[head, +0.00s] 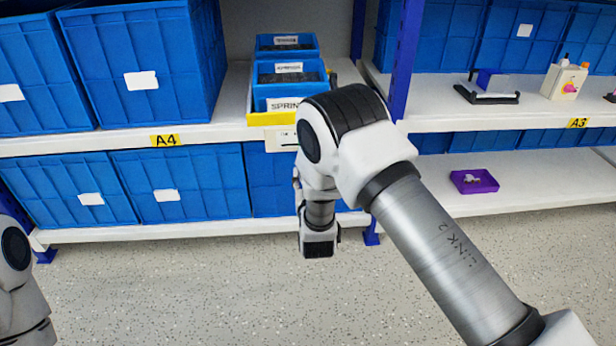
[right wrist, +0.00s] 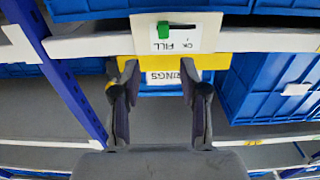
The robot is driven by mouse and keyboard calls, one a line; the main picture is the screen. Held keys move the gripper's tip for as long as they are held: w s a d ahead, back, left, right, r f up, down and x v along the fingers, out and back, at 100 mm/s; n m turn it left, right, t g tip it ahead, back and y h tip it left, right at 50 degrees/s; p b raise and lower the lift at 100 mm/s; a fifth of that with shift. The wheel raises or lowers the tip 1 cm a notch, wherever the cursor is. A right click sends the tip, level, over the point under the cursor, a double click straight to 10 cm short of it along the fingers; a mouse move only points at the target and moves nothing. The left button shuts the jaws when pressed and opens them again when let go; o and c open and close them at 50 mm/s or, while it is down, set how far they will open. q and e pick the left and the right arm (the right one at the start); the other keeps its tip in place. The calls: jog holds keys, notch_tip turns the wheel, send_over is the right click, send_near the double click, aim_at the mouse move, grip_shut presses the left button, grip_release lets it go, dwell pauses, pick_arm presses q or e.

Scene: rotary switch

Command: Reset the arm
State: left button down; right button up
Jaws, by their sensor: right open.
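My right arm crosses the head view from the lower right, and its wrist hangs in front of the shelf; the fingers cannot be made out there. In the right wrist view my right gripper (right wrist: 164,75) is open and empty, its fingers apart. A beige box (head: 563,82) with a pink knob stands on the right shelf.
Blue bins (head: 140,60) fill the left shelves. Small blue spring trays (head: 287,85) stand in the middle bay. A blue upright (head: 404,60) divides the bays. A purple tray (head: 474,181) sits on the lower right shelf. The speckled floor (head: 190,290) in front is clear.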

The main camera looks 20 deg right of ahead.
jog(key=shift+s, duration=0.4)
